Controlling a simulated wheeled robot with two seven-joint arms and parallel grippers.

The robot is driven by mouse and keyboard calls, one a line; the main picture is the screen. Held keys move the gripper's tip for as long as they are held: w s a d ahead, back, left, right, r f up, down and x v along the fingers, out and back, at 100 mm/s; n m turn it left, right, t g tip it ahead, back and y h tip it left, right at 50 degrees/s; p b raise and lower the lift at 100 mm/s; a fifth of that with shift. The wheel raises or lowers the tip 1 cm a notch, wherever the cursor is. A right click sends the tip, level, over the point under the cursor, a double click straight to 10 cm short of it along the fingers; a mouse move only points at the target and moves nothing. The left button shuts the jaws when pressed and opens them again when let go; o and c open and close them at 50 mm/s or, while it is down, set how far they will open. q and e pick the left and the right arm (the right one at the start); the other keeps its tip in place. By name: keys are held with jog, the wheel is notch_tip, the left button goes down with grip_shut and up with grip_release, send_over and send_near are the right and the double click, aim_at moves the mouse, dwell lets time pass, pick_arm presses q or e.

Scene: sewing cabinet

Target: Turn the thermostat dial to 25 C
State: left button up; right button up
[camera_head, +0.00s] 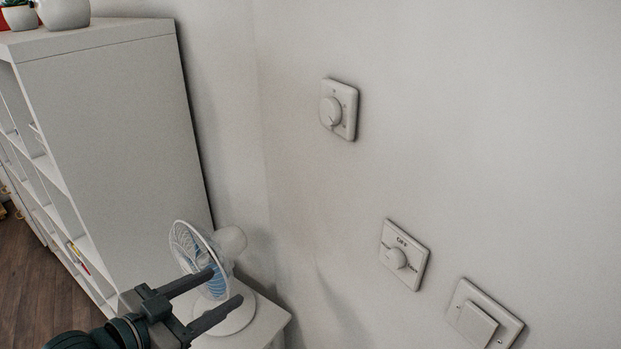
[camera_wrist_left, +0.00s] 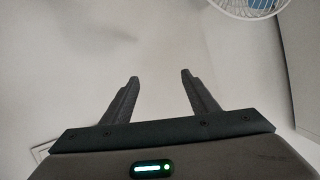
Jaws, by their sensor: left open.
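A white square wall plate with a round dial (camera_head: 331,111) is high on the wall. Small marks ring the dial, too small to read. A second white plate with a round knob (camera_head: 397,258) sits lower right, with what looks like "OFF" above the knob. Which one is the thermostat is not labelled legibly; the upper dial looks the likelier. My left gripper (camera_head: 225,286) is open and empty at the lower left, in front of the fan in the picture, apart from both dials. Its open fingers (camera_wrist_left: 160,77) show in the left wrist view. My right gripper is out of view.
A white fan (camera_head: 190,248) stands on a small white table (camera_head: 266,322) in the corner; it also shows in the left wrist view (camera_wrist_left: 247,8). A white shelf unit (camera_head: 110,130) is at left. A rocker switch plate (camera_head: 484,316) is lower right. Wall around the dials is clear.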

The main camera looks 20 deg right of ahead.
aim_at(326, 113)
pick_arm(q)
jog(key=d+r+m+g+h, duration=0.1)
jog(key=r+m+g+h, duration=0.1)
jog(key=r, duration=1.2)
jog(key=d+r+m+g+h, duration=0.2)
jog(key=r+m+h, duration=0.2)
jog(key=r, duration=1.1)
jog(key=m, duration=0.2)
jog(key=shift+s+d+r+m, duration=0.15)
jog(key=shift+s+r+m, duration=0.05)
jog(key=shift+s+m, duration=0.15)
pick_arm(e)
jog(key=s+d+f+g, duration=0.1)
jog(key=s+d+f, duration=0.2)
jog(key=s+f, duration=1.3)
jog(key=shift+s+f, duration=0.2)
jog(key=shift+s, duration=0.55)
pick_arm(q)
jog(key=shift+d, duration=0.1)
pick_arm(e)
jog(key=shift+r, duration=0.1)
